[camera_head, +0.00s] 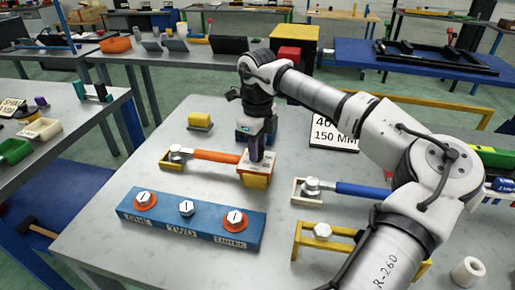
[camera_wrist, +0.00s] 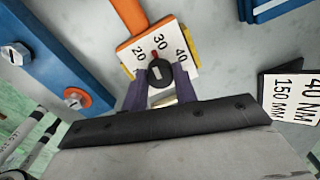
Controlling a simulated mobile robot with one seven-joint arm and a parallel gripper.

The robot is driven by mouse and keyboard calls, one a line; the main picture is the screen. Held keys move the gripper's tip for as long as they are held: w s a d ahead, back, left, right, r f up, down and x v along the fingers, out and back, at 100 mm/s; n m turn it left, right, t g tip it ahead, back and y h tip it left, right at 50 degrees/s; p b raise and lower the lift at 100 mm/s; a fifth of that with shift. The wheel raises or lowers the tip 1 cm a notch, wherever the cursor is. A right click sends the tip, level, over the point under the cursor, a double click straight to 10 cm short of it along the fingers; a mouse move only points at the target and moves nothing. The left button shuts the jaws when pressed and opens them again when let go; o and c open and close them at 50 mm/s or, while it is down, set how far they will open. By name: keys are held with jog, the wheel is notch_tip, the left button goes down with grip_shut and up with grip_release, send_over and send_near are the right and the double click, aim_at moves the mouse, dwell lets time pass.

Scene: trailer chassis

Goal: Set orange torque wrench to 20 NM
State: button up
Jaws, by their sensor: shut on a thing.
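The orange torque wrench (camera_head: 216,156) lies on the grey table, its head (camera_head: 177,154) in a cradle on the left. Its orange handle (camera_wrist: 130,18) shows at the top of the wrist view. A white dial plate (camera_wrist: 158,43) marked 20, 30 and 40 sits at the handle's end. In the head view, my gripper (camera_head: 256,157) hides most of the dial.
A blue block (camera_head: 190,219) with several bolts lies in front. A blue-handled wrench (camera_head: 360,189) in a cradle and a yellow stand (camera_head: 315,250) are to the right. A sign (camera_head: 336,134) reads 40 and 150 MM. A small yellow block (camera_head: 200,120) sits behind the orange wrench.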

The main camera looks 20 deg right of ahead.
jog(key=n, duration=0.3)
jog(key=shift+n, duration=2.2)
jog(key=o, duration=1)
notch_tip(320, 180, up, 14)
jog(key=shift+f+b, duration=0.1)
jog(key=shift+b, duration=0.75)
jog(key=shift+s, duration=0.1)
